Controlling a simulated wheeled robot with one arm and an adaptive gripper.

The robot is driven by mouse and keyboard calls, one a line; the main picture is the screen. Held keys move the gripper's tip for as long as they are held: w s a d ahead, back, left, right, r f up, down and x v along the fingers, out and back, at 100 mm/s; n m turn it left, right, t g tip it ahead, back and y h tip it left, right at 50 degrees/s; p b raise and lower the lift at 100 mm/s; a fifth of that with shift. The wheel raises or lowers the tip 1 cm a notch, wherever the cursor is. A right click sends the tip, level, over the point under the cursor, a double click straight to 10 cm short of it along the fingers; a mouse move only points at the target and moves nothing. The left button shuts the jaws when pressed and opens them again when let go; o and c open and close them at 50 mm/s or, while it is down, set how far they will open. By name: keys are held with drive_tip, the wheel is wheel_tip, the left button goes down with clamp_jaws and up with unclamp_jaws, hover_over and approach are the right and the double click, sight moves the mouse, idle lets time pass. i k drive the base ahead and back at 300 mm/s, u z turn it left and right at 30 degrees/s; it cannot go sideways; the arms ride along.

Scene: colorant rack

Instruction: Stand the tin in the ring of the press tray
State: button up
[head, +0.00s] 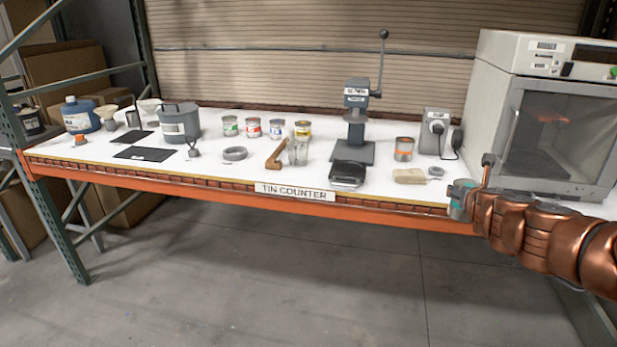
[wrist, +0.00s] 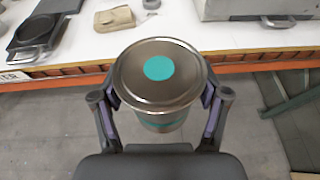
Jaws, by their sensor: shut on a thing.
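The tin (wrist: 150,85) is metal, with a round lid marked by a teal dot, and a teal band shows lower on its side. My gripper (wrist: 160,97) is shut on it, one finger at each side. In the head view the tin (head: 458,201) is small, held just off the counter's front edge at the right. The press tray (head: 347,175) is dark and lies in front of the lever press (head: 355,120), well left of my gripper.
A beige cloth (head: 409,176) lies between the tray and my gripper. An orange-banded tin (head: 403,149) stands behind it. A large white cabinet (head: 545,110) fills the right end. Several small tins, a grey ring (head: 235,154) and a grey pot (head: 180,124) stand further left.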

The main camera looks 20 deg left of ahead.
sight(348, 168)
drive_tip(key=u, duration=0.35)
drive_tip(key=k, duration=0.4)
drive_tip(key=u, duration=0.85)
drive_tip(key=i, duration=1.5)
drive_tip(key=z, duration=0.35)
